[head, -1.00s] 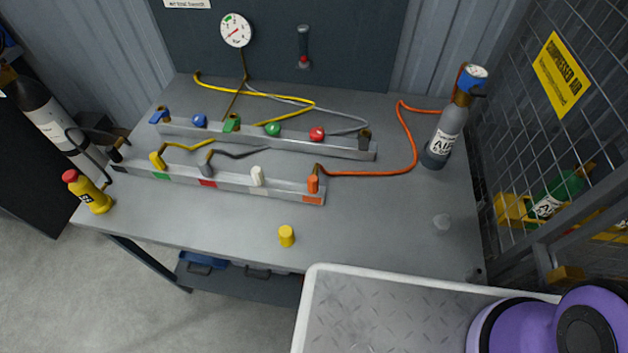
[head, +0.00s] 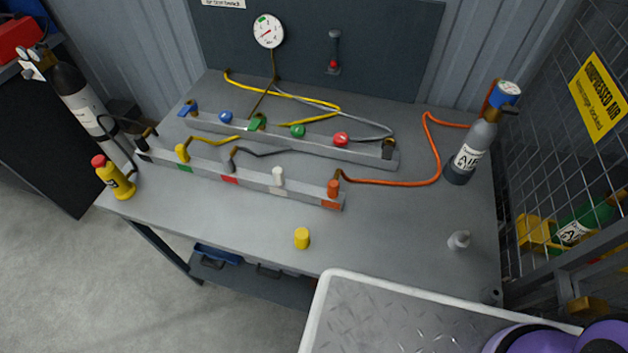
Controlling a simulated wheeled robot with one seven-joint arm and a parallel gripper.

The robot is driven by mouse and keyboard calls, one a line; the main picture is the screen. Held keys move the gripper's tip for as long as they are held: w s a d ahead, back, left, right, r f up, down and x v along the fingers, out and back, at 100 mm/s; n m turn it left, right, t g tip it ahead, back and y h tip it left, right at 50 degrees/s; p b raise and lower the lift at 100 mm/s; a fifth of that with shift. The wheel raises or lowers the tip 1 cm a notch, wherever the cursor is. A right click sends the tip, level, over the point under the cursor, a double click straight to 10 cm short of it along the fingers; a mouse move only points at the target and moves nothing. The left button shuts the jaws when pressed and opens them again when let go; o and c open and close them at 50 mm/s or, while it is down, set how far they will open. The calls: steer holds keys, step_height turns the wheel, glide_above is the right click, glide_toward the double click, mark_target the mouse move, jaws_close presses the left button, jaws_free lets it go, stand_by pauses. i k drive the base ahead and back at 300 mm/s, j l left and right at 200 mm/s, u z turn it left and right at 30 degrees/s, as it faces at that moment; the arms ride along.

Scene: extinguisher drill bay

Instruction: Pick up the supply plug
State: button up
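No plug in view bears a readable name. An orange plug (head: 333,188) stands upright at the right end of the front rail (head: 255,190), above an orange label. An orange hose (head: 395,182) runs from it to the grey air cylinder (head: 472,148) at the right of the bench. Along the same rail stand a white plug (head: 278,177), a grey plug (head: 229,160), a yellow plug (head: 182,153) and a black plug (head: 142,143). My gripper is not in view; only purple parts of my arm show at the lower right.
Behind is a rail with coloured valve handles (head: 298,131). A yellow cap (head: 302,238) and a small grey piece (head: 459,240) sit on the open front of the bench (head: 390,230). A yellow bottle (head: 117,178) stands left; a mesh cage (head: 560,150) bounds the right.

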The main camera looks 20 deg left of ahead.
mark_target(332, 186)
steer(key=k+j+u, duration=0.15)
steer(key=u, duration=0.25)
steer(key=k+j+u, duration=0.1)
steer(key=j+u, duration=0.25)
steer(key=k+j+u, duration=0.1)
steer(key=u, duration=0.3)
